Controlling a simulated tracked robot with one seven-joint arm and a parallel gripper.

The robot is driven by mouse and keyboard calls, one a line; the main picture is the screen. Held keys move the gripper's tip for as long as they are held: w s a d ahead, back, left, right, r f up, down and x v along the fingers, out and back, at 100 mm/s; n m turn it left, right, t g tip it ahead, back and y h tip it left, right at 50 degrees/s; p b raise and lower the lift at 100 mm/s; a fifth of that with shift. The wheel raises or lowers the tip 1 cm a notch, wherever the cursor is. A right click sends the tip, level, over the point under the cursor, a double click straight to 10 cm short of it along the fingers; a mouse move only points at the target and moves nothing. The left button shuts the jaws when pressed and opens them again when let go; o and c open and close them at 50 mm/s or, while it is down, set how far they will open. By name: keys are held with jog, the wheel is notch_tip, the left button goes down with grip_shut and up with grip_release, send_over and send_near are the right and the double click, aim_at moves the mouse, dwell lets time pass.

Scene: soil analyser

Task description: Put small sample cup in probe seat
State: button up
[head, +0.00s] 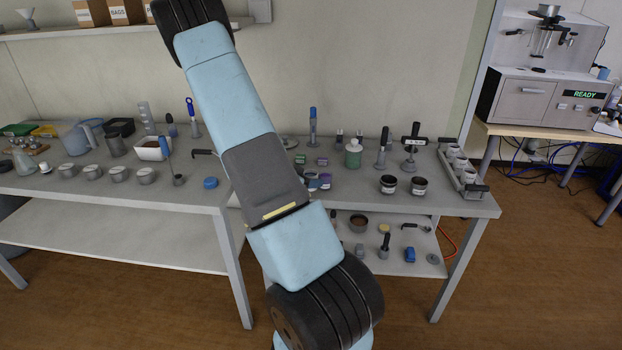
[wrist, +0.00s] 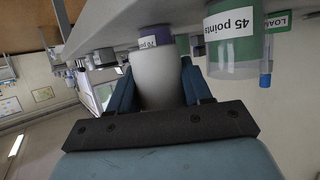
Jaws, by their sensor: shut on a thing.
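In the wrist view my gripper (wrist: 160,88) has its two blue fingers closed around a smooth, pale grey cylinder (wrist: 157,78). I cannot tell from its plain side whether this is the small sample cup. In the head view my arm crosses the middle of the picture, and I cannot make out the gripper. Several small metal cups (head: 93,172) stand in a row on the left table. I cannot identify the probe seat with certainty; an analyser (head: 550,100) reading READY stands on a bench at the right, with an apparatus (head: 546,38) on top.
The wrist view appears upside down. A purple jar (wrist: 155,38) labelled 70 points and a green one (wrist: 232,62) labelled 45 points are close to my gripper. A cup rack (head: 478,187) stands at the right table end. Open floor (head: 490,270) lies right of the table.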

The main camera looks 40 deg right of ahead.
jog(key=shift+f, duration=1.25)
jog(key=o, duration=0.8)
jog(key=shift+f, duration=0.1)
